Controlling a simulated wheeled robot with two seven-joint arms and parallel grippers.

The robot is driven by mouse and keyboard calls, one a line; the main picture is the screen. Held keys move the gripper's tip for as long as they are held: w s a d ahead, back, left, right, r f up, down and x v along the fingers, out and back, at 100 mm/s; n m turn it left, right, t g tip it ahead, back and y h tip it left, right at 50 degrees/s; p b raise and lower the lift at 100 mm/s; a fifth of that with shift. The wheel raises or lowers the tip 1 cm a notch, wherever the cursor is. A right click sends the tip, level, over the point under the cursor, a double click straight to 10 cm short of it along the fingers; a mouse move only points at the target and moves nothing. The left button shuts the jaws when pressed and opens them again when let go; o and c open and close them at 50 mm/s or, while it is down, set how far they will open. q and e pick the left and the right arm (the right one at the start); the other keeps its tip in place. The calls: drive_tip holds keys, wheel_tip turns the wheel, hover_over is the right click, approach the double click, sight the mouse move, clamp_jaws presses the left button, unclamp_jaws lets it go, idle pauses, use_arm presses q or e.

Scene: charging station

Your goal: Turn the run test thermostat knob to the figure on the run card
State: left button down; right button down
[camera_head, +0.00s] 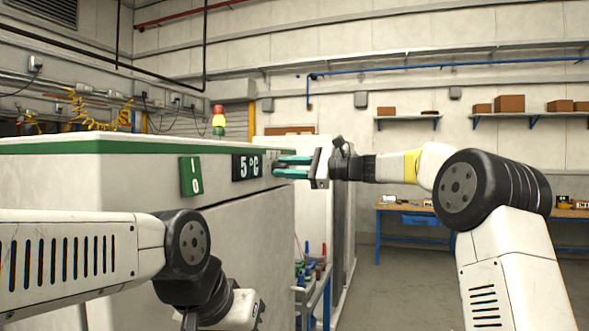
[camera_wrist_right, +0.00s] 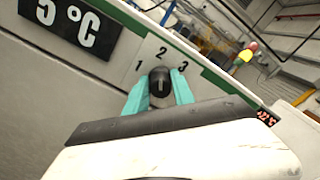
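The thermostat knob (camera_wrist_right: 160,81) is a dark round knob on the white cabinet front (camera_head: 246,232), with the figures 1, 2 and 3 printed around it. Its pointer seems to face the 2, though the mark is small. My right gripper (camera_head: 277,167) reaches the panel with its teal fingers. In the right wrist view its fingers (camera_wrist_right: 160,92) lie on both sides of the knob with no clear gap. A black sign (camera_head: 246,166) reading 5 °C is left of the knob; it also shows in the right wrist view (camera_wrist_right: 72,22). No run card is clearly identifiable. My left gripper's fingers are out of view.
A green switch plate (camera_head: 191,176) is left of the sign. A signal lamp (camera_head: 218,121) stands behind the cabinet. A blue workbench (camera_head: 415,218) is at the back, with open floor in front.

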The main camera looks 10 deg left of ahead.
drive_tip(key=shift+n, duration=0.4)
drive_tip(key=n, duration=0.4)
drive_tip(key=shift+f+n, duration=0.1)
drive_tip(key=shift+n, duration=0.3)
drive_tip(key=n, duration=0.6)
drive_tip(key=shift+f, duration=0.1)
drive_tip(key=shift+n, duration=0.3)
drive_tip(key=c, duration=1.1)
unclamp_jaws()
drive_tip(key=shift+o, duration=0.2)
drive_tip(key=shift+d, duration=0.1)
drive_tip(key=s+d, duration=0.1)
drive_tip(key=d, duration=0.6)
drive_tip(key=shift+s+d, duration=0.25)
drive_tip(key=shift+s, duration=0.05)
